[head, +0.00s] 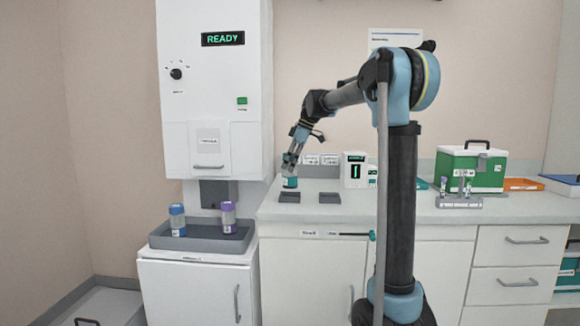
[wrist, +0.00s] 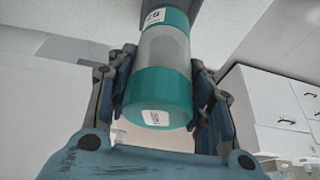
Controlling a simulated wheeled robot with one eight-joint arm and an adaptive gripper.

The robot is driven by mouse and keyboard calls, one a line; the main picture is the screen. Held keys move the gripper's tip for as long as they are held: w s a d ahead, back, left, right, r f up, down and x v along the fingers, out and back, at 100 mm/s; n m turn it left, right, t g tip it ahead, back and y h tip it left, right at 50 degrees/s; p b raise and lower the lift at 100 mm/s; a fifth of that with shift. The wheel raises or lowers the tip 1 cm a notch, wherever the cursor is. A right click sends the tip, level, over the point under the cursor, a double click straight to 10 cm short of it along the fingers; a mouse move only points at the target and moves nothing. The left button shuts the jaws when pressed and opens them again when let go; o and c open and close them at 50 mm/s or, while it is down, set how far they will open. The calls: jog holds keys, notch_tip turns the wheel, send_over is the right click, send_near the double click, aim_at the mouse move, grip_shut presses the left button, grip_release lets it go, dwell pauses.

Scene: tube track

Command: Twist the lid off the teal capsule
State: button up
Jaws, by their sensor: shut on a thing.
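The teal capsule (wrist: 165,50) has teal ends, a grey middle and white labels. It fills the centre of the wrist view. My gripper (wrist: 162,88) has one finger on each side of it, shut around the near teal end. In the head view my gripper (head: 291,167) points down over the left of the counter, with a teal part of the capsule (head: 290,182) showing below the fingers. The capsule stands about upright at the left grey holder (head: 289,198); I cannot tell whether it is seated in it. The lid seam is not clear.
A second grey holder (head: 329,198) sits just right. A white device (head: 354,170) with a green display stands behind. A white machine reading READY (head: 222,80) is at left, its tray (head: 200,243) bearing blue and purple capsules. A green case (head: 468,165) stands on the counter's right.

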aim_at(290, 174)
jog(key=m+t, duration=0.1)
jog(key=m, duration=0.1)
jog(key=m+t, duration=0.1)
jog(key=m, duration=0.2)
jog(key=shift+m+h, duration=0.3)
jog(key=m, duration=0.2)
jog(key=m+t+h, duration=0.1)
jog(key=m, duration=0.2)
jog(key=shift+t, duration=0.3)
jog(key=shift+f+m+h, duration=0.3)
jog(key=shift+f, duration=0.85)
jog(key=shift+f, duration=1.3)
dwell(0.5)
jog(key=n+g, duration=0.1)
jog(key=n, duration=0.2)
jog(key=n+y, duration=0.1)
jog(key=n, duration=0.2)
jog(key=shift+g+y, duration=0.3)
jog(key=shift+g, duration=0.1)
jog(key=shift+r, duration=4.7)
